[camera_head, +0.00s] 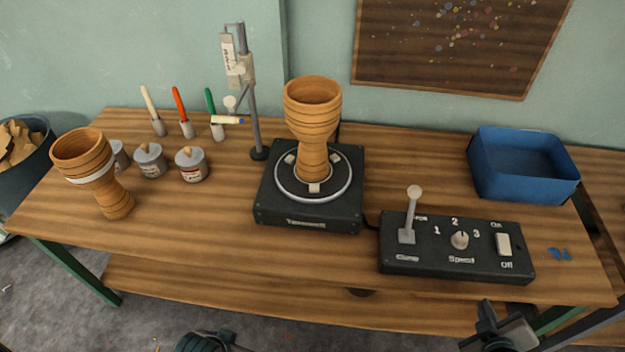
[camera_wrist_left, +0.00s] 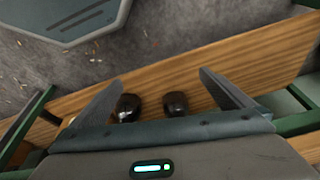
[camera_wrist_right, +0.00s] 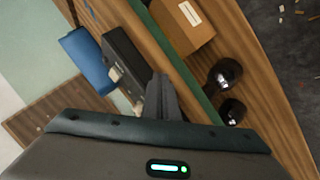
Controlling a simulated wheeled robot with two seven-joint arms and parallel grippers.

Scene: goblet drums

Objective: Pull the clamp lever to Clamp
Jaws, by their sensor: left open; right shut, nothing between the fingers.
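The clamp lever (camera_head: 411,212) is a pale stick with a round knob on the left of the black control box (camera_head: 458,262). It stands nearly upright, its knob leaning slightly toward the back, above the "Clamp" label at the box's front. My right gripper (camera_head: 487,312) is low at the front right, below the box and apart from the lever. In the right wrist view its fingers (camera_wrist_right: 161,90) are shut together with nothing between them. In the left wrist view my left gripper (camera_wrist_left: 160,88) is open and empty, over the table's lower shelf.
A turntable (camera_head: 309,215) holds a wooden goblet drum (camera_head: 313,115). Another banded drum (camera_head: 92,172) stands at left near paint cans (camera_head: 191,165) and brushes. A pen stand (camera_head: 254,110) rises behind. A blue bin (camera_head: 522,165) is at right. The table's front edge lies before the box.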

